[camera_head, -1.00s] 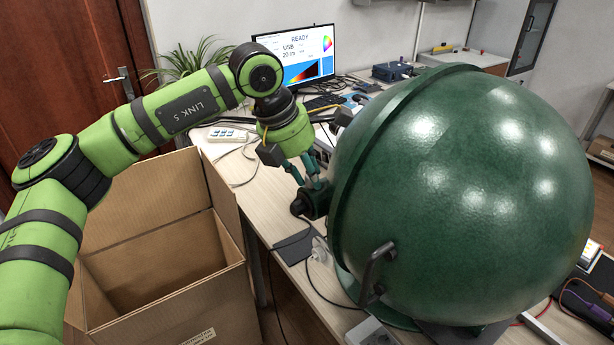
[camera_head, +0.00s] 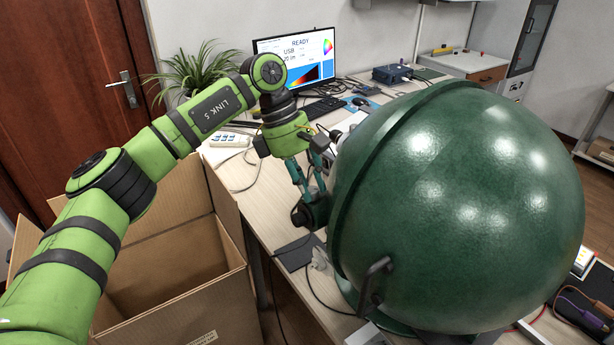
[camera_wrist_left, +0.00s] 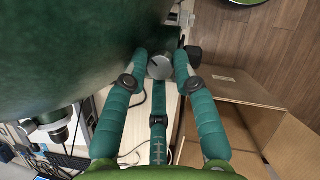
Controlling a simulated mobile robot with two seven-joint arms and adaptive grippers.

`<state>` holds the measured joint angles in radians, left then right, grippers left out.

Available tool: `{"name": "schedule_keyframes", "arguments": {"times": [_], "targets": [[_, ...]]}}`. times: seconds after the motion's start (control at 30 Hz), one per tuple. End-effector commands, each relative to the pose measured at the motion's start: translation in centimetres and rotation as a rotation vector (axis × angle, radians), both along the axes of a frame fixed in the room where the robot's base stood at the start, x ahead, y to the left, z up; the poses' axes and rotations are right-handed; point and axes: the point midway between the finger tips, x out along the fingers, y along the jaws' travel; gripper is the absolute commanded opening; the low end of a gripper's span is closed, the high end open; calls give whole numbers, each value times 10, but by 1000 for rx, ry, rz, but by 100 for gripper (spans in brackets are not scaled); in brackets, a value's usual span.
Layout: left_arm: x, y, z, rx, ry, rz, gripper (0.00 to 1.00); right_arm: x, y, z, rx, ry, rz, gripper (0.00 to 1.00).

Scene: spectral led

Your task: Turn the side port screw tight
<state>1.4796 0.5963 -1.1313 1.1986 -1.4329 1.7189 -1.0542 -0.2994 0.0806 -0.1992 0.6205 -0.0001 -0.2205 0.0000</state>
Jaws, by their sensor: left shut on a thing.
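The large dark green sphere (camera_head: 470,200) stands on the table. Its side port (camera_head: 318,211) sticks out on the sphere's left side as a dark stub. My left gripper (camera_head: 311,201), with teal fingers, is at this port. In the left wrist view the fingers (camera_wrist_left: 160,72) close around a grey round screw head (camera_wrist_left: 160,67) with a dark mark on it. A black knob-like part (camera_wrist_left: 194,54) lies just right of the fingertips. The screw head is hidden by the fingers in the head view. My right gripper is in neither view.
An open cardboard box (camera_head: 225,285) stands left of the table, under my left arm. A handle (camera_head: 374,285) sticks out from the sphere's front. Cables and a dark pad (camera_head: 294,254) lie on the table beside the port. A monitor (camera_head: 297,58) stands behind.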

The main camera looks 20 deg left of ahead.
Motion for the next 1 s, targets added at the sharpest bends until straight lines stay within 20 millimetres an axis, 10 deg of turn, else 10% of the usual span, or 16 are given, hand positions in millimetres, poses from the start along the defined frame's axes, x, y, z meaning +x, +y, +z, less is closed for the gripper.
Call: {"name": "schedule_keyframes", "arguments": {"times": [1.0], "targets": [[0,-5,1,-6,0,-352,0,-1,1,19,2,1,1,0]]}}
